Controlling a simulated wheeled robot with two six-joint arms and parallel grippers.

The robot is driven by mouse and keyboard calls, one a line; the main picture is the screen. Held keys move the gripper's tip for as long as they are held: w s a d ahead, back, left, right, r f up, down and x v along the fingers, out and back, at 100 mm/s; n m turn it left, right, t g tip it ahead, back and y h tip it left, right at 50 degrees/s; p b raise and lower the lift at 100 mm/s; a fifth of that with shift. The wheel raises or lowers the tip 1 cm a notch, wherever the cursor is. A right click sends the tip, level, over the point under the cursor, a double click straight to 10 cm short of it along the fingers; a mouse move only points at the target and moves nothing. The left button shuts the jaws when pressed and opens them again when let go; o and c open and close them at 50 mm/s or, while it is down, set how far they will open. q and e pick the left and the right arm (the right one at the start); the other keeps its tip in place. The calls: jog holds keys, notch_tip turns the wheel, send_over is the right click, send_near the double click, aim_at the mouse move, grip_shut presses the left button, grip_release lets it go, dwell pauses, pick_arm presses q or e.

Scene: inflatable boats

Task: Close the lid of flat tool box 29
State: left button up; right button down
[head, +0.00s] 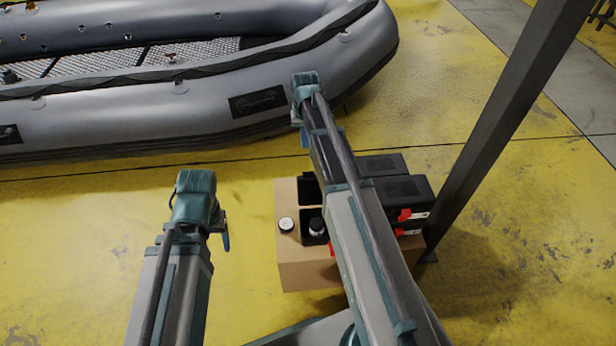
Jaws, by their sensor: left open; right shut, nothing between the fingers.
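A small black tool box (311,238) stands open on a cardboard carton (320,278). My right arm crosses over the carton and hides the box's right side. My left arm is bent to the left of the carton, apart from it. I cannot make out the fingers of either gripper; they are hidden behind my arms or outside the picture.
Closed black cases (398,190) with red latches are stacked right of my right arm. A round white-topped item (286,224) sits on the carton's left. A dark post (495,125) stands at right. A grey inflatable boat (180,105) lies behind. Yellow floor left of the carton is clear.

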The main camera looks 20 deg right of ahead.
jog(key=shift+w+d+f, duration=0.2)
jog(key=shift+d+f, duration=0.05)
jog(key=shift+d, duration=0.2)
jog(key=shift+f, duration=0.1)
jog(key=s+f+b, duration=0.1)
jog(key=f+b, duration=0.2)
jog(key=s+f+b, duration=0.1)
jog(key=f+b, duration=0.1)
jog(key=b, duration=0.1)
jog(key=s+a+f+b, duration=0.1)
jog(key=f+b, duration=0.2)
jog(key=shift+f, duration=0.3)
